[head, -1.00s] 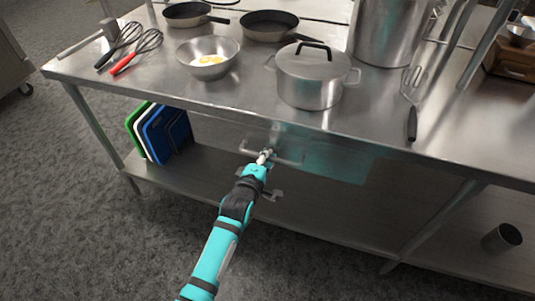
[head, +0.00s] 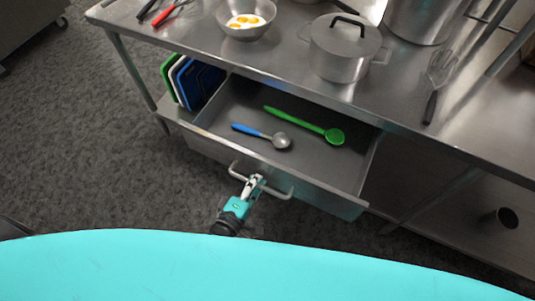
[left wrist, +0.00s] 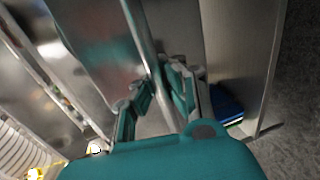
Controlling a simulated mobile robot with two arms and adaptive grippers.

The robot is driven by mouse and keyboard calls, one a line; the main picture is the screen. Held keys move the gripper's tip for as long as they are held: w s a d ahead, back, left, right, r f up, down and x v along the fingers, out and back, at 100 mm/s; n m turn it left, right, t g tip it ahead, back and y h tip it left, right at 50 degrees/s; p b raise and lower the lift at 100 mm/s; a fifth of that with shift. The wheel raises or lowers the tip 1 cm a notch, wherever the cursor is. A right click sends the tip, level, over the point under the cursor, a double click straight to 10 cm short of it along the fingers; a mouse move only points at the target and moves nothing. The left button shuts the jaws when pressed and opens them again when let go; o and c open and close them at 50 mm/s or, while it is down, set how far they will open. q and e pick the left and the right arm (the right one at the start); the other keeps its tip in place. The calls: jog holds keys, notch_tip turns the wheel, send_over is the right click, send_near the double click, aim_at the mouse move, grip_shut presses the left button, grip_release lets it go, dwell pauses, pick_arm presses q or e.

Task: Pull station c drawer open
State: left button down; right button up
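The station c drawer (head: 237,105) is pulled well out from under the steel table in the head view. Inside it lie a blue-handled ladle (head: 262,136) and a green spoon (head: 305,124). The drawer's bar handle (head: 279,194) is on its front. My left gripper (head: 252,183) is at the middle of this handle. In the left wrist view, the fingers of my left gripper (left wrist: 160,90) are closed around the bar handle (left wrist: 146,42), one on each side. My right gripper is not in view.
Cutting boards (head: 186,84) stand on the lower shelf left of the drawer. The grey floor (head: 110,170) at the left is clear.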

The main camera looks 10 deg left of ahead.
pick_arm(q)
jog(key=f+p+v, duration=0.1)
jog(key=v, duration=0.6)
jog(key=shift+s, duration=0.35)
jog(key=shift+a+f, duration=0.15)
jog(key=c, duration=1.3)
grip_release()
jog(key=shift+c, duration=0.2)
jog(key=v, duration=1.2)
jog(key=shift+f, duration=0.2)
